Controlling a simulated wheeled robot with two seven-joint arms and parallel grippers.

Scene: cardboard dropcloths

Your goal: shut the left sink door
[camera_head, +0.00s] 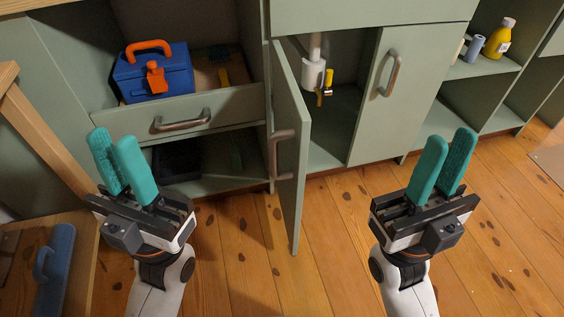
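The left sink door (290,150) is a green panel with a bar handle (281,155). It stands open, swung out toward me from its left edge, seen nearly edge-on. Behind it the sink cupboard shows a white drain pipe (313,72) and a yellow valve (324,88). The right sink door (402,90) is shut. My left gripper (117,150) is left of the open door, in front of the drawer unit, with teal fingers apart and nothing between them. My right gripper (447,155) is right of the open door, fingers slightly apart and empty. Neither touches the door.
A pulled-out drawer (185,120) at left holds a blue toolbox (152,72) with an orange handle. Open shelves (490,68) at right hold a yellow bottle (498,40). A wooden frame (45,135) stands at far left. The plank floor (330,240) between my arms is clear.

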